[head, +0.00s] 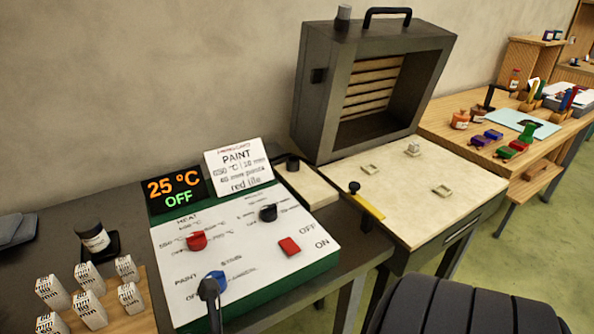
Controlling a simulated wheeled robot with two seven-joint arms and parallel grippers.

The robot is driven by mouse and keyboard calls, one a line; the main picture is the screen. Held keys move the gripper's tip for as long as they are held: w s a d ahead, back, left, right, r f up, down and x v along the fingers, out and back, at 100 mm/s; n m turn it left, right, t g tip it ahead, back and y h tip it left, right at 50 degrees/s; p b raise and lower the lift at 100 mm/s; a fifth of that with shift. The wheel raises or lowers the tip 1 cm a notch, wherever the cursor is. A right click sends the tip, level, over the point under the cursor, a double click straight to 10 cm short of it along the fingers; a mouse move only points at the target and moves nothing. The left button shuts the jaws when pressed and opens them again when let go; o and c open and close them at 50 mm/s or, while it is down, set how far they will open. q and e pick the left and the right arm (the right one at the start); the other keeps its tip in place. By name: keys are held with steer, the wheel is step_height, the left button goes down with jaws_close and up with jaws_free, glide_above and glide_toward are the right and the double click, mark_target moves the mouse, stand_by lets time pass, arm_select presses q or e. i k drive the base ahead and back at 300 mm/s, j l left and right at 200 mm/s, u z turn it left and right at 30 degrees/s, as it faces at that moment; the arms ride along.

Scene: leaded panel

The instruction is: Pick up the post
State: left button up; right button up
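Several short pale posts with dark markings stand on a wooden board (138,318) at the lower left; one post (126,267) is at the board's back right corner. A similar small pale block (413,149) stands on the cream slab (405,205) before the open kiln (375,90), apparently in a small square holder. Two other square holders (370,168) and (442,191) on the slab look empty. Which post is meant I cannot tell.
A control panel (250,250) with red, black and blue knobs stands between board and slab. Its display (175,190) reads 25 °C OFF; a paint card (238,165) stands beside it. A dark jar (93,236) stands behind the board. A wooden bench (470,125) holds coloured blocks.

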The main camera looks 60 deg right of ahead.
mark_target(413, 147)
steer(key=z, duration=2.65)
